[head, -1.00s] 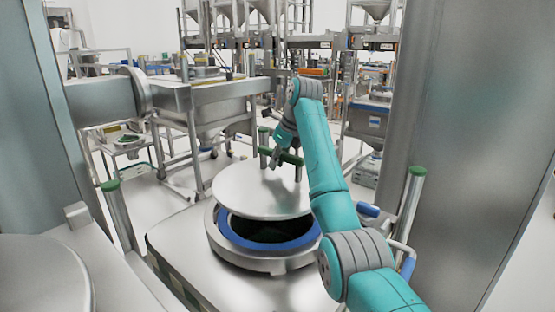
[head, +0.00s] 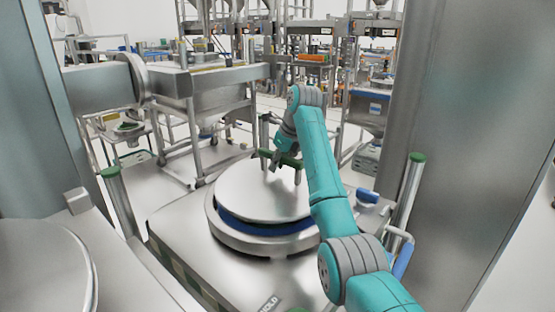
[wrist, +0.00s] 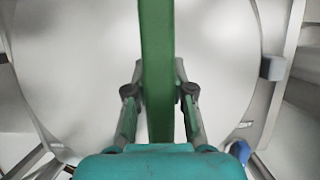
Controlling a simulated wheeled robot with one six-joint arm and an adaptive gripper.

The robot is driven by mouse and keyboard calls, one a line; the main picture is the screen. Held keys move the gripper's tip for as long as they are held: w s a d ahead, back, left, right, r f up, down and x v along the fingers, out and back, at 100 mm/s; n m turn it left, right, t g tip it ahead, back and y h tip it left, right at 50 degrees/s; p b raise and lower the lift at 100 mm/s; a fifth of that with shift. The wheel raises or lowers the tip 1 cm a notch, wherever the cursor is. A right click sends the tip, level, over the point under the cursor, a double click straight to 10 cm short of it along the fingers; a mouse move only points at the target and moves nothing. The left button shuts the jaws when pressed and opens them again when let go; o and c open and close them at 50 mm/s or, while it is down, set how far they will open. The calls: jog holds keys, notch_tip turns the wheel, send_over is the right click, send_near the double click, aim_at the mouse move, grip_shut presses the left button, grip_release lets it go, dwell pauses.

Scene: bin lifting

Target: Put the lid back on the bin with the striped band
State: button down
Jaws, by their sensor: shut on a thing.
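The round steel lid (head: 262,190) is just over the bin's opening in the head view, slightly tilted or offset, with part of the blue seal ring (head: 262,228) showing along its near edge. My gripper (head: 287,161) is shut on the lid's green handle (wrist: 157,70), above the lid. The bin (head: 165,230) has a metal top with a round collar (head: 235,240) and a striped band (head: 185,277) on its near left side. In the wrist view the lid (wrist: 80,70) fills most of the picture. Whether its far edge touches the collar cannot be told.
Green-capped posts stand left (head: 117,205) and right (head: 408,195) of the bin. A wide steel column (head: 460,160) is at the right. Another metal bin with a round lid (head: 45,265) is at the lower left. Frames and hoppers (head: 205,105) stand behind.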

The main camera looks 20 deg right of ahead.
aim_at(287, 157)
jog(key=shift+f, duration=1.95)
jog(key=shift+f, duration=0.25)
jog(key=c, duration=1.1)
grip_release()
jog(key=shift+o, duration=0.9)
jog(key=shift+f, duration=0.25)
jog(key=shift+v, duration=3.9)
jog(key=shift+d, duration=0.1)
